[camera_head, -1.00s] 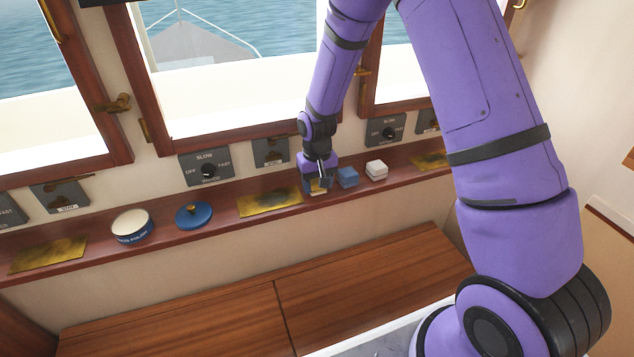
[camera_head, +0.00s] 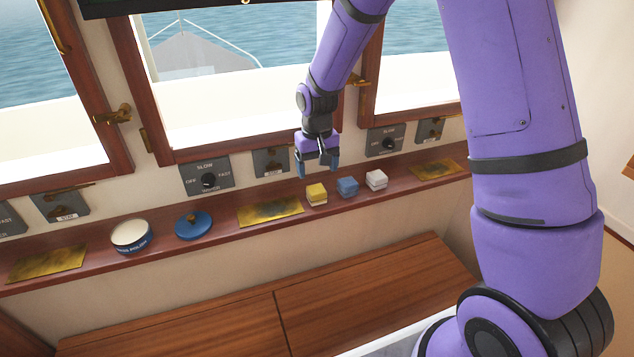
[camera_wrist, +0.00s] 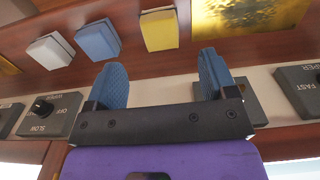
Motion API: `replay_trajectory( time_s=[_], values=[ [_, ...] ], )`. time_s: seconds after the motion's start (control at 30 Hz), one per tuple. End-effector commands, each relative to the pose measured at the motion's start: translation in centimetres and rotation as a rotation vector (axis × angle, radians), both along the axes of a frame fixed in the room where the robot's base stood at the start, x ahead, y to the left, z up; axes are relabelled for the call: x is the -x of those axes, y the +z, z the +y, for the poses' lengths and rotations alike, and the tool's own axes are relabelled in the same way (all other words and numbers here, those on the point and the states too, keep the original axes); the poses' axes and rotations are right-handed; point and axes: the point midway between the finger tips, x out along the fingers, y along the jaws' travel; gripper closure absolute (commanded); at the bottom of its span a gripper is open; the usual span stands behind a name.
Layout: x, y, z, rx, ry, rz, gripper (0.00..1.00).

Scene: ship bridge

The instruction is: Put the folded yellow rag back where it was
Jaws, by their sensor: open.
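The folded yellow rag (camera_head: 317,194) sits on the wooden ledge, at the left end of a row with a folded blue rag (camera_head: 347,187) and a folded white rag (camera_head: 376,180). The yellow rag also shows at the top of the wrist view (camera_wrist: 159,29), beside the blue one (camera_wrist: 98,40) and the white one (camera_wrist: 51,50). My gripper (camera_head: 319,170) is open and empty, above and behind the rags near the wall. Its two blue fingertips (camera_wrist: 164,80) are apart and touch none of the rags.
A brass plate (camera_head: 270,211) lies just left of the yellow rag. A blue lid (camera_head: 193,225) and an open polish tin (camera_head: 131,236) stand further left on the ledge (camera_head: 225,230). Dial panels (camera_head: 206,175) line the wall behind.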

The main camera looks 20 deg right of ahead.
Motion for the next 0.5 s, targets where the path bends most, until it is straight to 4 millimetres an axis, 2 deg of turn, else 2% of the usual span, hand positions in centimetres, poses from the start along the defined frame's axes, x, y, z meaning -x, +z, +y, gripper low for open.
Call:
replay_trajectory(
  time_s=[0.03, 0.2, 0.5],
  values=[
    [0.0, 0.9, 0.0, -0.001, 0.0, -0.004, 0.22],
    [0.0, 2.8, 0.0, 0.0, 0.0, -0.002, 0.22],
    [0.2, 3.9, -0.1, 0.0, 0.0, -0.004, 0.22]
  ],
)
